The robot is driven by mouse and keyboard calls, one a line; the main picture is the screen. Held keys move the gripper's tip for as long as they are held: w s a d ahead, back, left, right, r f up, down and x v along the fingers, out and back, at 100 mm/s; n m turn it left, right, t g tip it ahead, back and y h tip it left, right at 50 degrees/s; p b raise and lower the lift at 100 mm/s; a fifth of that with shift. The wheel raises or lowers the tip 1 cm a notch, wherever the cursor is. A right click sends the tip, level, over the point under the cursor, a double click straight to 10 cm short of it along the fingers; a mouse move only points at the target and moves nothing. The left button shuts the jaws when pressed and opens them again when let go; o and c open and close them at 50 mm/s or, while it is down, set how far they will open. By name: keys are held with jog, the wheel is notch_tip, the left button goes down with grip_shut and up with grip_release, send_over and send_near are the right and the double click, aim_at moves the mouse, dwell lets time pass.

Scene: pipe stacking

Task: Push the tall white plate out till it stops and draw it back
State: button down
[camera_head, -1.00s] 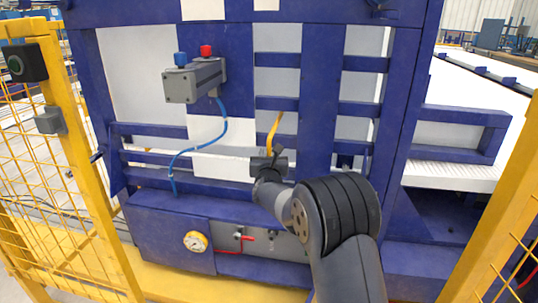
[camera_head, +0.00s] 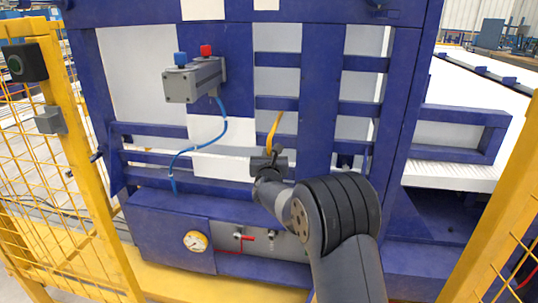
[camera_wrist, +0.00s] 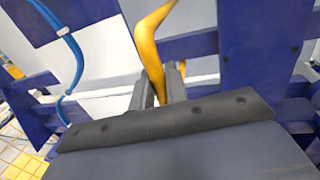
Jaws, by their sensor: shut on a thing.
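Tall white panels stand behind the blue frame: a wide one at the left (camera_head: 140,85), a narrow one in the middle (camera_head: 276,82) and one at the right (camera_head: 360,88). I cannot tell for sure which is the tall white plate. A curved yellow bar (camera_head: 273,130) shows in front of the middle panel. My gripper (camera_head: 268,160) is at its lower end. In the wrist view the yellow bar (camera_wrist: 152,50) runs down between the two fingers of my gripper (camera_wrist: 161,78), which are shut on it. The bar's lower end is hidden behind the gripper body.
A grey cylinder (camera_head: 195,80) with red and blue knobs and a blue hose (camera_head: 222,130) stands out to the left. Blue crossbars (camera_head: 275,103) lie close around my gripper. A gauge (camera_head: 195,241) and red-handled valve sit below. Yellow fence posts (camera_head: 85,170) flank both sides.

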jog(key=shift+w+d+f+b, duration=0.1)
jog(key=shift+w+d+b, duration=0.15)
jog(key=shift+w+b, duration=0.55)
jog(key=shift+w+d, duration=0.1)
jog(key=shift+w, duration=0.8)
jog(key=c, duration=1.5)
grip_release()
jog(key=s, duration=1)
jog(key=shift+s, duration=0.4)
